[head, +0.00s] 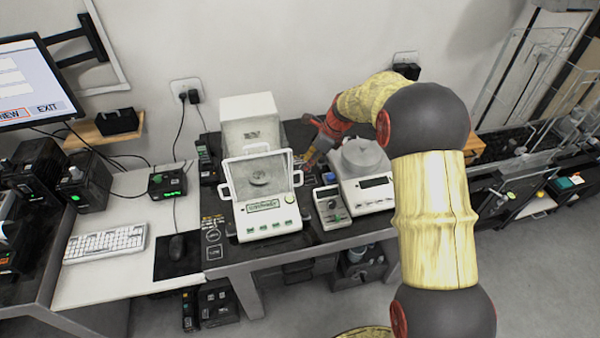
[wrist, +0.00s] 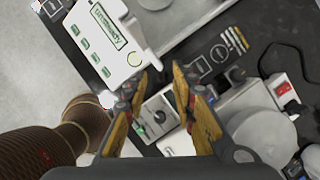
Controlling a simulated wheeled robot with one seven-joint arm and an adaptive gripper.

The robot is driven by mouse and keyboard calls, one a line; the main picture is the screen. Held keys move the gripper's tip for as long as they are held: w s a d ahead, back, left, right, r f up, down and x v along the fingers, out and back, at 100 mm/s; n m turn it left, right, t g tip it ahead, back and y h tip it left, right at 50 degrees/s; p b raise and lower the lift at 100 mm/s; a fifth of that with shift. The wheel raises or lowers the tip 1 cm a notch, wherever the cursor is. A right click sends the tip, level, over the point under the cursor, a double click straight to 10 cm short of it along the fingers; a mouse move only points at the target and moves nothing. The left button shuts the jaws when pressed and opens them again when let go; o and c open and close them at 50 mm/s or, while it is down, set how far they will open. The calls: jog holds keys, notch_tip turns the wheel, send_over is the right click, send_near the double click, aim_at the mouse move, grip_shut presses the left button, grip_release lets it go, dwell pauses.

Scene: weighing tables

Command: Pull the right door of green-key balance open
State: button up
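The green-key balance (head: 266,217) stands on the dark table, a white unit with a lit green display and a clear shield with white edges. A small white handle (head: 298,178) shows at the shield's right side. Its key panel (wrist: 95,40) fills the upper left of the wrist view. My gripper (head: 312,158) is to the right of the shield, pointing down. In the wrist view, my gripper (wrist: 161,75) has its fingers apart with nothing between the tips, close to the balance's edge. I cannot tell whether it touches the balance or how far the right door is open.
A small grey device with a dial (head: 331,207) stands right of the balance, under the fingers in the wrist view. A second balance with a round pan (head: 366,183) is farther right. A white box (head: 250,108) stands behind. A keyboard (head: 105,244) and mouse (head: 177,246) lie left.

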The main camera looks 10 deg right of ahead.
aim_at(302, 173)
jog(key=b+x, duration=0.1)
jog(key=x, duration=0.6)
jog(key=shift+a+f, duration=0.1)
jog(key=shift+f, duration=0.15)
grip_shut()
dwell(0.6)
